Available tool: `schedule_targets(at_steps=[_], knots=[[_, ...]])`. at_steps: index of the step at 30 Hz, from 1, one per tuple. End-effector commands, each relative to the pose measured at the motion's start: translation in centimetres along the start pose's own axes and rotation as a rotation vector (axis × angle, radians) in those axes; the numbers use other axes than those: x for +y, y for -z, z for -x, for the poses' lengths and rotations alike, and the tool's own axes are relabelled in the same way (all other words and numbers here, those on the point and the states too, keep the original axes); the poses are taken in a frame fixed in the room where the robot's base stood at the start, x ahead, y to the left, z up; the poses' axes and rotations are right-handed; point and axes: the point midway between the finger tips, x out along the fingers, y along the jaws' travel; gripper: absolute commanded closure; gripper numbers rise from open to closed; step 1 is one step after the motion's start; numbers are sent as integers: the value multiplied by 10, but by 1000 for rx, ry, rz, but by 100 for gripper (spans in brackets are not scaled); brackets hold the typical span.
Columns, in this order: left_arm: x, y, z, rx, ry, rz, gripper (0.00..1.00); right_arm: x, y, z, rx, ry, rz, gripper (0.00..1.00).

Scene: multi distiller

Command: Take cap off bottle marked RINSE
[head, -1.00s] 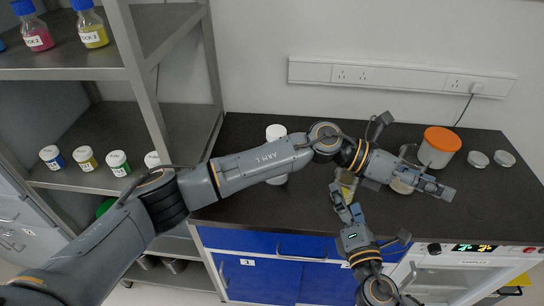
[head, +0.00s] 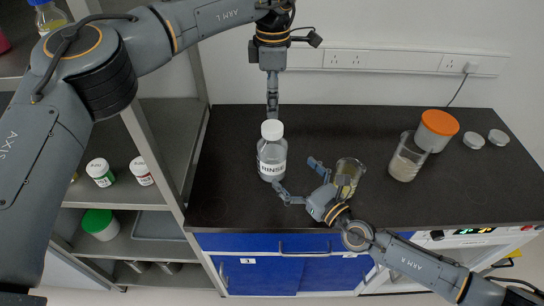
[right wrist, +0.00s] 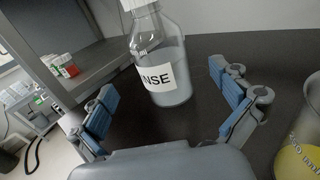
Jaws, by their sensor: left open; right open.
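The bottle marked RINSE (head: 271,155) is clear, holds liquid and stands upright on the dark counter. Its white cap (head: 272,129) is on. My left gripper (head: 272,112) is open, pointing down just above or behind the cap; its fingers show edge-on, so contact cannot be told. My right gripper (head: 297,177) is open at the bottle's lower right. In the right wrist view the bottle (right wrist: 160,58) stands ahead between the spread fingers, with its label partly showing "NSE" and the cap (right wrist: 136,4) cut by the top edge.
A beaker with yellow liquid (head: 349,176) stands close right of my right gripper. Another beaker (head: 406,160), an orange-lidded jar (head: 437,130) and two light discs (head: 474,140) are farther right. A shelf with capped bottles (head: 101,172) is left. The front-left counter is clear.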

Motion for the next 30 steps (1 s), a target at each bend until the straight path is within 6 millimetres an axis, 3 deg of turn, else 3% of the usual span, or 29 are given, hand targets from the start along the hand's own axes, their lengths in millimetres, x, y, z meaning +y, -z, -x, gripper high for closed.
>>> schedule_targets(at_steps=[6,13,18,27,28,30], knots=[[0,0,0,-2,1,0,32,0,-2,-46,-2,0,-1,0],[0,0,0,-2,1,0,32,0,-1,-81,-1,0,-2,0],[0,-1,0,-2,1,0,32,0,0,-92,0,0,-2,0],[0,-1,0,-3,1,0,32,0,0,-94,0,0,-2,0],[0,-1,0,-3,1,0,32,0,0,-94,0,0,-2,2],[0,-1,0,-3,1,0,32,0,0,-94,0,0,-2,16]])
